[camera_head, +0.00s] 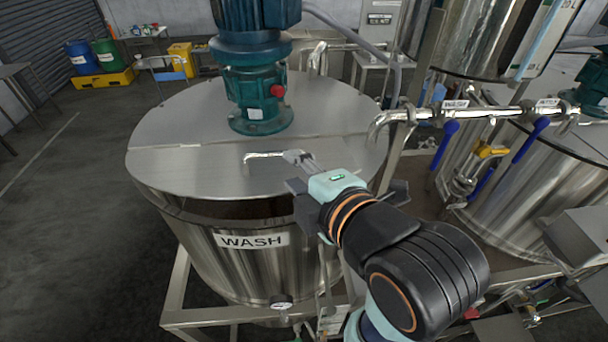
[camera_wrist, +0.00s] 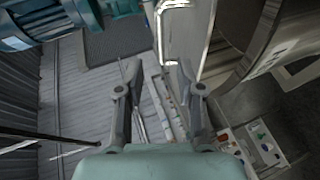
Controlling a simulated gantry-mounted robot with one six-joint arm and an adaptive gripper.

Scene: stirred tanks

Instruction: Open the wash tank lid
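The wash tank (camera_head: 255,262) is a steel drum with a WASH label on its front. Its round steel lid (camera_head: 190,170) has a seam across it, and the front part carries a bent bar handle (camera_head: 262,155). A dark band shows under the lid's front edge; I cannot tell whether it is a gap. My gripper (camera_head: 297,157) is at the right end of the handle, over the front part. In the wrist view my gripper (camera_wrist: 158,72) has its fingers spread with nothing between the tips. The bright handle (camera_wrist: 163,40) shows just beyond them; contact is unclear.
A teal motor (camera_head: 255,85) stands on the rear part of the lid. Pipes with blue-handled valves (camera_head: 445,140) and another steel tank (camera_head: 535,195) are at the right. Blue and green drums (camera_head: 82,58) stand far left.

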